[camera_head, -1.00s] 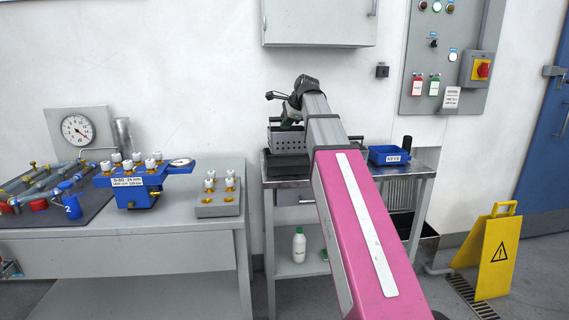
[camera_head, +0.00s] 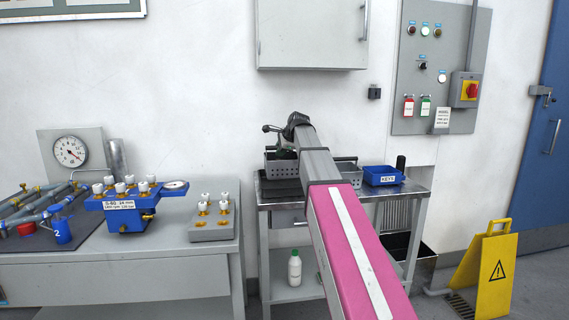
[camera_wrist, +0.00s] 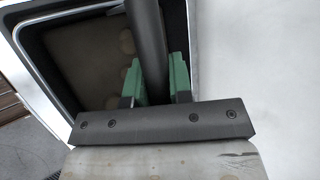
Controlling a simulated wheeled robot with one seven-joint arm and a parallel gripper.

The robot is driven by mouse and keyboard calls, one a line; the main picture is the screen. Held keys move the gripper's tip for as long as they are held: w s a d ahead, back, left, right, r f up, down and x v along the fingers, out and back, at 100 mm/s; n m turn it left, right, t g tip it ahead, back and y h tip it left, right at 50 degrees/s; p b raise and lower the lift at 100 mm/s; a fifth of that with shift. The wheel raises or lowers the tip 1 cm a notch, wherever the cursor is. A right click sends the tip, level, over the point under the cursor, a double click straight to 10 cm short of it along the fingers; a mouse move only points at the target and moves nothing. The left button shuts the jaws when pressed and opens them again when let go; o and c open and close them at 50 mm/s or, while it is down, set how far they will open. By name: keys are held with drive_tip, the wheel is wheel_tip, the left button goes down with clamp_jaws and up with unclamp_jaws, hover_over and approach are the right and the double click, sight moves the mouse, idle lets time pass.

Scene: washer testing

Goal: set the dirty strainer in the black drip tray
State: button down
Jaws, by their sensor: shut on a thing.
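The dirty strainer is a grey perforated basket (camera_head: 283,168) on the left part of the metal bench top. In the wrist view its inside is brown and stained (camera_wrist: 88,62), with dark walls and a bright rim. My gripper (camera_wrist: 154,78) is shut on its dark bar handle, with a green finger on each side. In the head view my gripper (camera_head: 288,147) is at the basket's top. The black drip tray (camera_head: 281,189) shows as a dark edge directly below the basket. I cannot tell whether the basket touches the tray or hangs just above it.
A second grey perforated basket (camera_head: 349,174) stands behind my arm, partly hidden. A blue bin (camera_head: 383,176) labelled KEYS and a dark cylinder are on the right of the bench (camera_head: 412,189). A wall cabinet (camera_head: 312,38) hangs above. The bench with valves (camera_head: 165,240) stands left.

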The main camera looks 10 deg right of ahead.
drive_tip(key=shift+w+d+f, duration=0.35)
drive_tip(key=shift+d, duration=0.2)
drive_tip(key=shift+w+d+f, duration=0.3)
drive_tip(key=shift+d+f, duration=0.05)
drive_tip(key=shift+d, duration=0.15)
drive_tip(key=shift+f, duration=2)
drive_tip(key=shift+f, duration=0.1)
drive_tip(key=c, duration=1)
unclamp_jaws()
drive_tip(key=v, duration=1.2)
